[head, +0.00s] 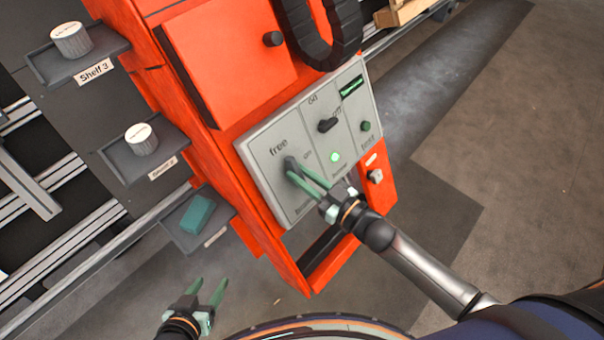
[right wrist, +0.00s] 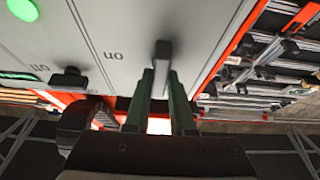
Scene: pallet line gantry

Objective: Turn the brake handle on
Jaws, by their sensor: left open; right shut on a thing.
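The brake handle (head: 290,162) is a dark grey lever on the left section of the grey control panel (head: 262,152), with "free" printed above it and "on" to its right. My right gripper (head: 302,183) is shut on the handle, its green fingers reaching in from the lower right. In the right wrist view the grey handle (right wrist: 162,62) stands between the two fingertips (right wrist: 162,92). My left gripper (head: 210,288) is open and empty at the bottom left, away from the panel.
The panel also holds a black switch (head: 327,125), a lit green lamp (head: 335,156), a green button (head: 365,126) and a small display (head: 352,86). Shelves (head: 125,165) with white-topped cans and a teal block (head: 197,214) stand left of the orange cabinet (head: 225,60). Floor at right is clear.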

